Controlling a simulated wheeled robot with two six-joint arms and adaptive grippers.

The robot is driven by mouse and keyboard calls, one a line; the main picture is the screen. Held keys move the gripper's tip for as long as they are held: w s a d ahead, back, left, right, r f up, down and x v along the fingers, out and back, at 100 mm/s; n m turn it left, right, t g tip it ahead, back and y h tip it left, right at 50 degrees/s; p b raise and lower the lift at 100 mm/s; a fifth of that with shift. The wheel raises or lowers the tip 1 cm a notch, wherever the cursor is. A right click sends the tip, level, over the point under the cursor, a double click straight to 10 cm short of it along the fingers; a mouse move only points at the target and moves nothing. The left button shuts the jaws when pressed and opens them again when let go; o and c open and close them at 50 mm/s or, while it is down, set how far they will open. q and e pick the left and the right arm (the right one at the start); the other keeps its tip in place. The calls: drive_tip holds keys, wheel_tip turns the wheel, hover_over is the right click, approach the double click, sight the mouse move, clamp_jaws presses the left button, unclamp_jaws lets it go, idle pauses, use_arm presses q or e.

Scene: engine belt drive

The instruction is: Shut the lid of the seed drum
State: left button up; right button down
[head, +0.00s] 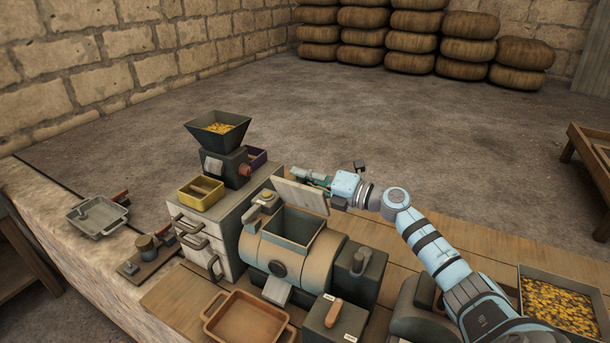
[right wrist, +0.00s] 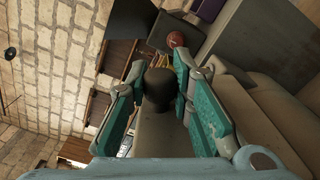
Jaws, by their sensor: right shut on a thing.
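The seed drum (head: 262,262) is a beige cylinder lying on the wooden bench, with a square opening on top. Its lid (head: 299,197) is a flat grey plate that stands up, tilted, at the far right edge of the opening, so the drum is open. My right gripper (head: 314,178) is at the upper far side of the lid. In the right wrist view its teal fingers (right wrist: 158,105) are closed on a dark rounded handle (right wrist: 158,84), apparently the lid's; the head view hides this contact. My left gripper is not in view.
A cabinet (head: 205,240) with a hopper (head: 218,130) and a yellow tray (head: 201,192) stands left of the drum. A dark switch box (head: 335,318) and a brown tray (head: 245,320) lie in front. A grain box (head: 558,305) is at the right.

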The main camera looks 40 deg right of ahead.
idle(0.3)
drive_tip(key=c, duration=1.4)
unclamp_jaws()
